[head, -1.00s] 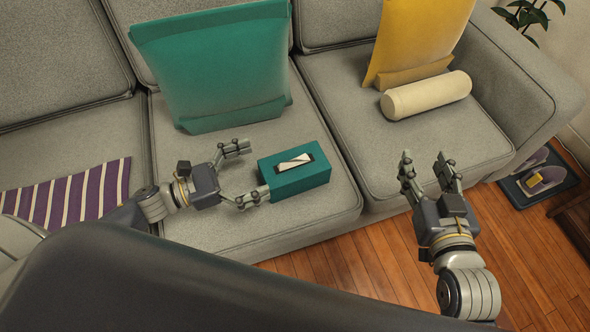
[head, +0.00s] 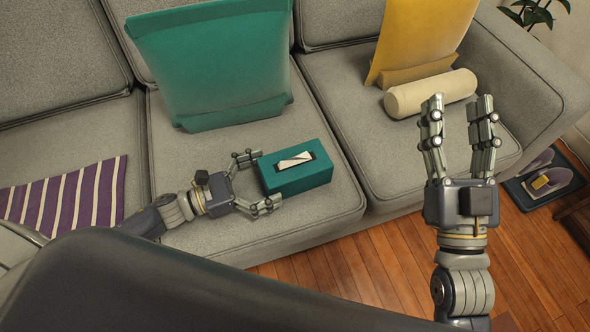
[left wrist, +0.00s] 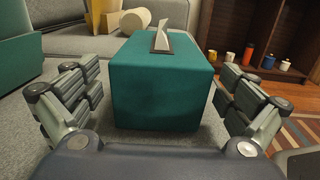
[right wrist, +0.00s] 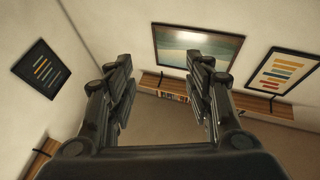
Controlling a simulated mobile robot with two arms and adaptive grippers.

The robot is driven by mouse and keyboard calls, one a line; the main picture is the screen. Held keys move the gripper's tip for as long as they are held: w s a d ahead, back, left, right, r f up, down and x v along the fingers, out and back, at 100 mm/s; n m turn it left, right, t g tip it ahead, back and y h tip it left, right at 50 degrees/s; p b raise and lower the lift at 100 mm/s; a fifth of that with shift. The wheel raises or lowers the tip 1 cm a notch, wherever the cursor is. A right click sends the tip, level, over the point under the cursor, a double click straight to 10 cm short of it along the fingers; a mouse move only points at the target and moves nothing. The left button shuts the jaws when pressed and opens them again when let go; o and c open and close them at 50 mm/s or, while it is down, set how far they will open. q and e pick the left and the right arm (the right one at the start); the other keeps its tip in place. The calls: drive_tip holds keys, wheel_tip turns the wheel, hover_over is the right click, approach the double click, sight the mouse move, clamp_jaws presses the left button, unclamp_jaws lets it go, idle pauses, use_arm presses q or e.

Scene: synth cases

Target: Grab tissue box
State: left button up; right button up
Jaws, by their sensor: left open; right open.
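A teal tissue box (head: 296,178) with a white tissue sticking out of its top slot sits on the middle sofa cushion. My left gripper (head: 264,177) is open at the left end of the box, with one finger at the far side and one at the near side. In the left wrist view the box (left wrist: 160,90) stands between the two open fingers (left wrist: 157,105), with a gap on each side. My right gripper (head: 459,103) is open and empty, raised at the right. The right wrist view shows its spread fingers (right wrist: 163,85) against a wall.
A large teal cushion (head: 212,62) leans on the backrest behind the box. A yellow cushion (head: 415,35) and a cream bolster (head: 430,93) lie on the right seat. A striped purple cloth (head: 70,195) lies at left. Shoes (head: 543,178) sit on a floor mat.

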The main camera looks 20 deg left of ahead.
sight(288, 170)
use_arm(q)
drive_tip(key=shift+b+x, duration=0.35)
drive_tip(key=shift+x, duration=2.2)
drive_tip(key=c, duration=1.2)
use_arm(e)
drive_tip(key=s+r+t, duration=0.2)
drive_tip(key=r, duration=0.1)
drive_tip(key=shift+y, duration=0.3)
